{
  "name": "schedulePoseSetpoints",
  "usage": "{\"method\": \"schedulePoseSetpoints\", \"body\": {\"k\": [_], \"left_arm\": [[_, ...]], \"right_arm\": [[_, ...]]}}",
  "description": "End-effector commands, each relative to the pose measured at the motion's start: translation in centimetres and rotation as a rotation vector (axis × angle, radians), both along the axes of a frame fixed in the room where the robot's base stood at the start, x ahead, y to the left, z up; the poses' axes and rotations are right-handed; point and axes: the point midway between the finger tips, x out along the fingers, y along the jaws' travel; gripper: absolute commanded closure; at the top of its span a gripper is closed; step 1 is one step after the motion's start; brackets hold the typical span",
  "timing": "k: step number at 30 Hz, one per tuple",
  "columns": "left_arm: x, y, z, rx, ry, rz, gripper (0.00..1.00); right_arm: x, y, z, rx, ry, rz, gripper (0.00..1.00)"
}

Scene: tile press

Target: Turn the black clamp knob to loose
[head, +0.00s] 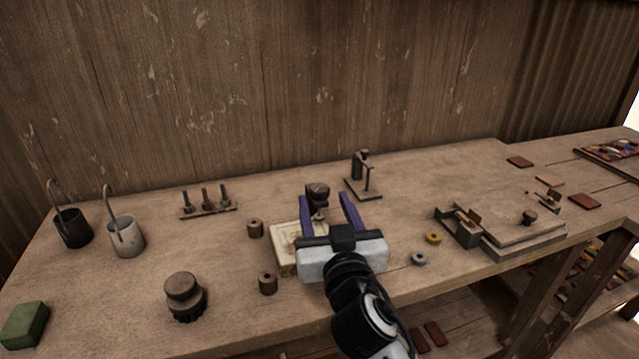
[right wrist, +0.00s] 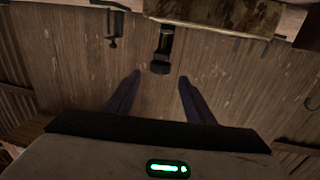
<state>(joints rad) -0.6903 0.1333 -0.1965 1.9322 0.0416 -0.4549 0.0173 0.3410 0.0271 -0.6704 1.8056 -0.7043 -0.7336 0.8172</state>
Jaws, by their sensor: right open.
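The black clamp knob (head: 317,192) is a dark, round-topped knob on a short post, standing at the pale yellowish block (head: 284,234). In the right wrist view the knob (right wrist: 160,67) shows dark on its stem, and the block (right wrist: 225,12) is at the top edge. My right gripper (head: 327,194) is open, its two purple fingers reaching up on either side of the knob in the head view. In the right wrist view the knob lies between and just above the fingertips (right wrist: 159,76), with a gap on both sides. My left gripper is out of view.
A small clamp stand (head: 364,182) is behind. Two brown spools (head: 255,229) lie left of the block, and a larger dark knob (head: 184,292) stands front left. A flat fixture (head: 520,240) is at right, with yellow and grey rings (head: 433,238) beside it.

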Motion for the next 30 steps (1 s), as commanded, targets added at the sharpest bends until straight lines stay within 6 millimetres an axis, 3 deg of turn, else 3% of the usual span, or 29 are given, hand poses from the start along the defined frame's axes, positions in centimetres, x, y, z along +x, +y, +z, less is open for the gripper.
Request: {"method": "schedulePoseSetpoints", "body": {"k": [3,9,22,23,30], "left_arm": [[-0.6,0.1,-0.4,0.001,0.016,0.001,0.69],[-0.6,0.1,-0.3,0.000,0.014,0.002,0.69],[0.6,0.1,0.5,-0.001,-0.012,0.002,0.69],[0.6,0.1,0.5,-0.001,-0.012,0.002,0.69],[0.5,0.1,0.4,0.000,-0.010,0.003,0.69]], "right_arm": [[2.4,0.4,0.1,-0.002,0.000,-0.001,0.51],[5.1,0.9,0.1,-0.001,0.000,0.000,0.51],[6.2,1.1,0.0,0.001,0.002,-0.001,0.51],[6.2,1.1,0.0,0.001,0.002,-0.001,0.53],[6.2,1.0,0.0,0.001,0.002,-0.001,0.92]]}}
